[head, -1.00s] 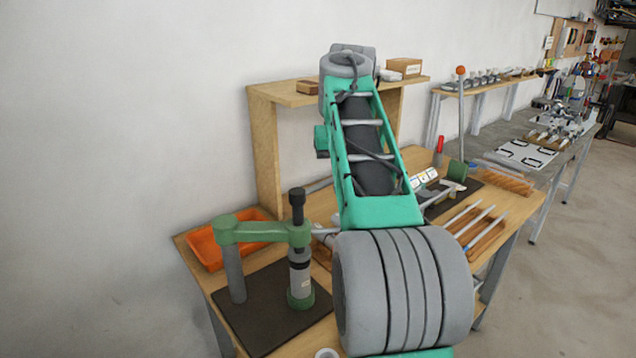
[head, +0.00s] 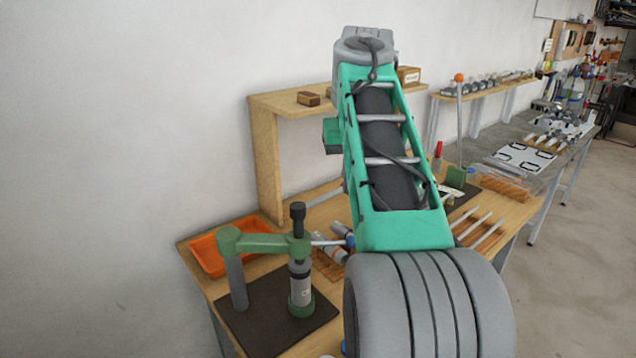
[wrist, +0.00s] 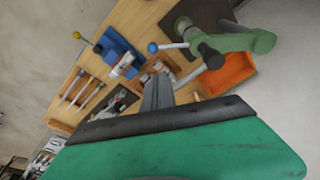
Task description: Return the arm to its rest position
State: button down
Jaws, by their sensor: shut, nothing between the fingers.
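My arm (head: 400,170) rises in front of the workbench in the head view, its green link tilted up and leaning left. My gripper is hidden behind the arm in that view. In the wrist view my gripper's grey fingers (wrist: 157,92) are together, with nothing seen between them. They point toward the bench top, and whether they are clear of everything there is hard to judge.
The green press (head: 265,243) and orange tray (head: 207,258) stand at the bench's left. A wooden shelf (head: 265,165) stands behind the arm. A blue fixture (wrist: 118,52) and blue-knobbed lever (wrist: 153,48) show in the wrist view. Open floor (head: 580,270) lies right.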

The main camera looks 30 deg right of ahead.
notch_tip(320, 180, up, 4)
jog(key=shift+f+p, duration=0.2)
jog(key=shift+p, duration=0.9)
jog(key=s+a+f+n+t, duration=0.1)
jog(key=s+a+f, duration=0.3)
jog(key=a+f, duration=0.7)
jog(key=s+a+f+n+t, duration=0.1)
jog(key=s+a+f+n, duration=0.2)
jog(key=a+f, duration=0.8)
notch_tip(320, 180, down, 2)
jog(key=shift+s+f+n+y, duration=0.1)
jog(key=shift+s+n+y, duration=0.25)
jog(key=shift+s, duration=0.7)
